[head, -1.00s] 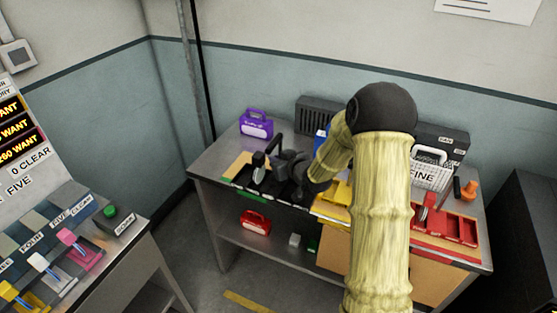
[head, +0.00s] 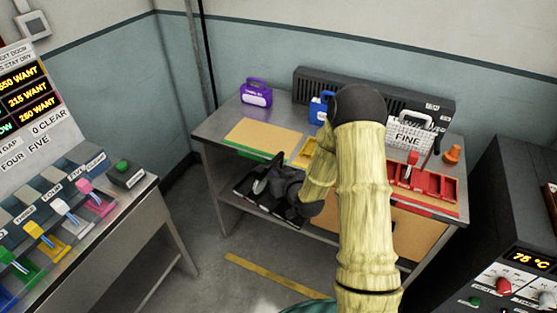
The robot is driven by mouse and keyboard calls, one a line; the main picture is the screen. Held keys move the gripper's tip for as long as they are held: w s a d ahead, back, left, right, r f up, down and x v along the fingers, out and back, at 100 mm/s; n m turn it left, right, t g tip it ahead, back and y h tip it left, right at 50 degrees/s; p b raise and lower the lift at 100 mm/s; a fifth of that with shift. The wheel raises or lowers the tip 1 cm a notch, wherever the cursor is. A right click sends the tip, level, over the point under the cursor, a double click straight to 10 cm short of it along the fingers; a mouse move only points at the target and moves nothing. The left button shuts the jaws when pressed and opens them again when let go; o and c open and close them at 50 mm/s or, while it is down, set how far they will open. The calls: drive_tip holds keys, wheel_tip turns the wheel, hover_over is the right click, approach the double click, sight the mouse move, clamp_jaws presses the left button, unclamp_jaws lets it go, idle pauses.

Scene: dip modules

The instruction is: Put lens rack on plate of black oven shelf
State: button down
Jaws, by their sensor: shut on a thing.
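A dark, low rack (head: 246,187), which I take to be the lens rack, hangs in front of the workbench below its top. The fingertips are dark against the dark rack, so the exact contact is hard to see. A black oven (head: 519,225) stands at the right edge with a lit display reading about 75 °C, a red knob and a green button. Its shelf and plate are not visible in this view.
The workbench (head: 216,125) carries a bare tan mat (head: 262,137), a purple case (head: 256,93), a blue case (head: 318,109), a white basket marked FINE (head: 408,136) and a red tray (head: 440,187). A lever console (head: 135,195) stands at left. Open floor lies between.

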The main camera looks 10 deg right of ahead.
sight(277, 208)
drive_tip(key=s+f+h, duration=0.1)
drive_tip(key=s+f, duration=0.1)
drive_tip(key=s+d+f+m+h, duration=0.1)
drive_tip(key=s+f, duration=0.2)
drive_tip(key=s+f+m+h, duration=0.1)
drive_tip(key=s+f, duration=0.2)
drive_tip(key=shift+s+d+f, duration=0.15)
drive_tip(key=shift+d+f, duration=0.1)
drive_tip(key=shift+d, duration=0.1)
